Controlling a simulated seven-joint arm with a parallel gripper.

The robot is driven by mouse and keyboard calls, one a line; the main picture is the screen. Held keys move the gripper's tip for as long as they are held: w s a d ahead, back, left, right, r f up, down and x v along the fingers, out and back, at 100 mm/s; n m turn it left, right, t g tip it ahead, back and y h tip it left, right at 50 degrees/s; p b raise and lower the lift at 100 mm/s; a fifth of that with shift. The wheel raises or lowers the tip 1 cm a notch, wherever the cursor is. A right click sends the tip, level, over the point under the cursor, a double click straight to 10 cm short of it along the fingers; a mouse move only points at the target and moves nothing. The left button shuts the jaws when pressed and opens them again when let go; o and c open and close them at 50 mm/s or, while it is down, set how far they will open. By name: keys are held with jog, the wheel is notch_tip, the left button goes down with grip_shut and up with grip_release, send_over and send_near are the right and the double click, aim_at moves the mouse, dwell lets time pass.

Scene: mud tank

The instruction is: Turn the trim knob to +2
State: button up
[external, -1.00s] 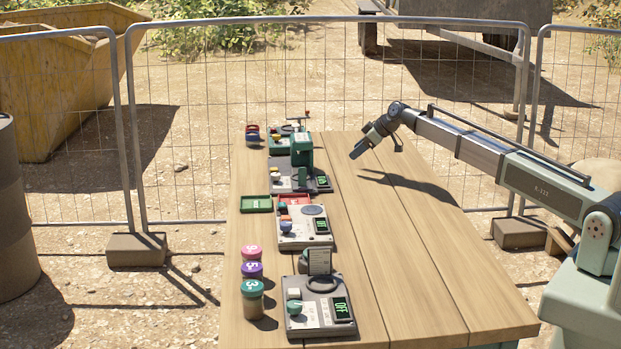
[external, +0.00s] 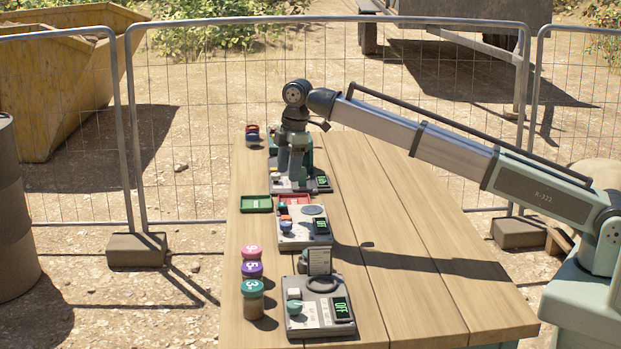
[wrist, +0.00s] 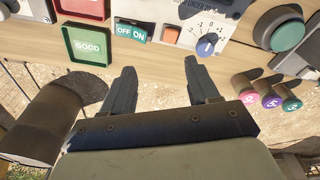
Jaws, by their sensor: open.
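The trim knob (wrist: 207,44) is a round blue knob with a light pointer mark, on a pale panel with a scale of minus and plus numbers around it. I cannot read its exact setting. In the external view, a small blue knob (external: 286,227) shows on the middle machine (external: 303,240). My gripper (wrist: 160,68) is open and empty in the wrist view, with the knob beyond the right fingertip and apart from it. In the external view my gripper (external: 290,172) points down over the farther machine, its fingers partly blending with the machine behind.
An OFF/ON switch (wrist: 130,31) and an orange-red button (wrist: 171,34) sit left of the knob. A green GOOD tray (wrist: 88,46) is further left. Numbered jars (external: 253,284) stand near the front machine (external: 318,312). The table's right side is clear.

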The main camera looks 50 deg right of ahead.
notch_tip(320, 180, up, 3)
jog(key=n+h, duration=0.1)
send_over(286, 223)
jog(key=shift+g, duration=0.4)
notch_tip(286, 223, down, 14)
jog(key=shift+r, duration=0.15)
jog(key=shift+c, duration=0.3)
jog(key=c, duration=1)
